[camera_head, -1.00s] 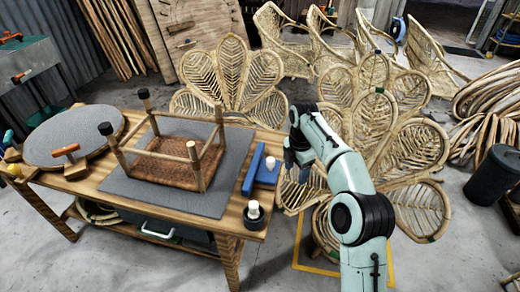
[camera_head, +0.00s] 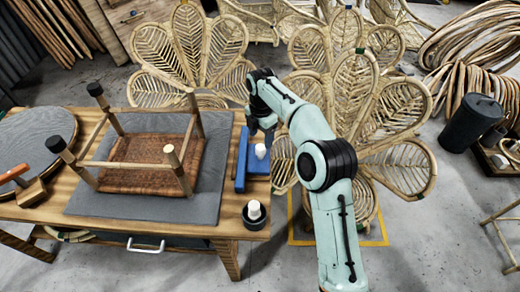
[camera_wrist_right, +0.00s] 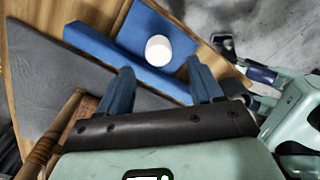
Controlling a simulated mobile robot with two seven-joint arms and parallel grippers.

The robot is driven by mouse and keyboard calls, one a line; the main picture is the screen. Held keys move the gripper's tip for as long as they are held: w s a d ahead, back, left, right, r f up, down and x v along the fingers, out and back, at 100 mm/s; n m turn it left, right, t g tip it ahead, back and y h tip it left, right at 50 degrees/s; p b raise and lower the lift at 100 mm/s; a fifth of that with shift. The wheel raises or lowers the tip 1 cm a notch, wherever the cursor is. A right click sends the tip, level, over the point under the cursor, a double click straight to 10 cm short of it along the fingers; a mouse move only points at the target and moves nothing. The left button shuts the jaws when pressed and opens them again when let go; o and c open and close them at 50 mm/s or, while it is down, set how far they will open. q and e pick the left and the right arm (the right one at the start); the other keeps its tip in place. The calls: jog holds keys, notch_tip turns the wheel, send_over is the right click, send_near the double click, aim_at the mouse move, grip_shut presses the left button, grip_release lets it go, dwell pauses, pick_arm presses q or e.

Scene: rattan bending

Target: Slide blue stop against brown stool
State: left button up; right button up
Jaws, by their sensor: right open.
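The blue stop (camera_head: 241,165) is an L-shaped piece with a long raised bar and a white knob. It lies on the bench beside the right edge of the grey mat. It also shows in the right wrist view (camera_wrist_right: 150,28), with its knob between my finger directions. The brown stool (camera_head: 135,178) is upside down on the mat, woven seat down and legs up. A strip of bare mat separates stool and stop. My right gripper (camera_head: 264,136) is above the stop's far part; in the wrist view its blue fingers (camera_wrist_right: 160,78) are apart and empty. My left gripper is out of view.
The grey mat (camera_head: 205,205) covers much of the wooden bench (camera_head: 40,212). A black cup with a white top (camera_head: 254,213) stands at the bench's front right corner. A wooden-handled tool (camera_head: 26,190) lies at left. Rattan panels (camera_head: 405,130) stand close behind and right of my arm.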

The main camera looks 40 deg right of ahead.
aim_at(259, 147)
notch_tip(259, 147, down, 7)
jog(key=shift+w+r+b, duration=0.1)
jog(key=shift+b, duration=0.45)
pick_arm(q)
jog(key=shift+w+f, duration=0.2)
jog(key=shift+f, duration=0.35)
